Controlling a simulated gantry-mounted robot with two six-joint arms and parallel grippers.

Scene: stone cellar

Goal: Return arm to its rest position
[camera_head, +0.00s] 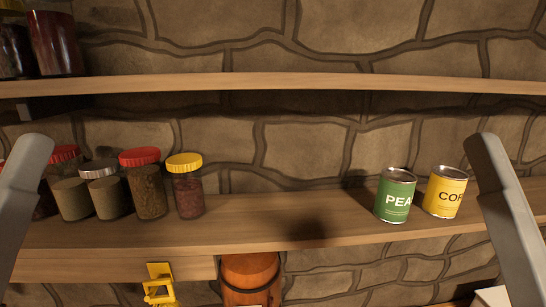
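A grey link of my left arm (22,195) shows at the left edge. A grey link of my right arm (510,215) shows at the right edge. Both slant up in front of the shelves, and neither gripper can be seen. A green can labelled PEA (394,200) stands upright on the middle shelf (260,225). A yellow can (444,195), its label partly readable, stands upright to its right.
Several lidded jars (145,188) stand at the left of the middle shelf. The shelf between jars and cans is clear. An upper shelf (270,85) holds dark jars (56,45) at left. Below are a yellow object (159,285) and an orange-brown container (250,275).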

